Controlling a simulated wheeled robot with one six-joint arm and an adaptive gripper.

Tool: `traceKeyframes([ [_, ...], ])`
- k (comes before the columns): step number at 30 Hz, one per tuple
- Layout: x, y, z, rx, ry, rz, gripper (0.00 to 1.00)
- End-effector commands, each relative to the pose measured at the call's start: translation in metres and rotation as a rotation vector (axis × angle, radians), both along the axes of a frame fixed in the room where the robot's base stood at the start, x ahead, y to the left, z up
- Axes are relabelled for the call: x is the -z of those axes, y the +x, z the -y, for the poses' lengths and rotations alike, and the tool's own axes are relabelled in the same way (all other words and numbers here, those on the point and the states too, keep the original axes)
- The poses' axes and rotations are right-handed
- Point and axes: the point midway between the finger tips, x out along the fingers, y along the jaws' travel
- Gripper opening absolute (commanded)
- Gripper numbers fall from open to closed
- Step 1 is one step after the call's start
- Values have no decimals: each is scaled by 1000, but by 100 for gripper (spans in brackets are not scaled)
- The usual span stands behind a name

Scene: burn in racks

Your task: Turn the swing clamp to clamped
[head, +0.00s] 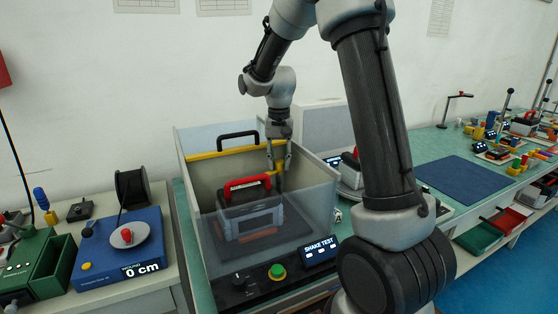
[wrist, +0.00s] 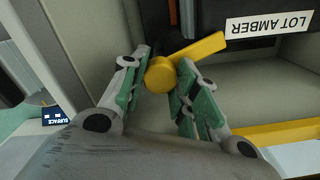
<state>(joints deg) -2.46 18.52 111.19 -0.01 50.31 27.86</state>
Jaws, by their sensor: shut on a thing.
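The swing clamp (wrist: 205,48) is yellow, with a round hub and a flat arm. In the wrist view its arm points right, towards a dark surface labelled LOT AMBER (wrist: 268,22). My gripper (wrist: 163,82) is shut on the clamp's round hub, one green-padded finger on each side. In the head view my gripper (head: 279,158) reaches down into the clear-walled shake test box (head: 318,200), behind and right of a grey case with a red handle (head: 247,184). The clamp is small there and partly hidden by the fingers.
A yellow bar with a black handle (head: 237,140) spans the back of the box. The front panel has a green button (head: 277,271) and a SHAKE TEST display (head: 320,250). A blue winder (head: 120,250) stands left. A blue mat (head: 462,184) lies clear at right.

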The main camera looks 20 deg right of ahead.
Motion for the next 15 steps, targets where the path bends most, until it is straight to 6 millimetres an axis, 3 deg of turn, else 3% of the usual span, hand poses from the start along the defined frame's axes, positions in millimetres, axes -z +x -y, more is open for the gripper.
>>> traceKeyframes([
  [13,-1,1,0,10,0,3,0],
  [14,-1,1,0,10,0,3,35],
  [15,-1,1,0,9,0,2,41],
])
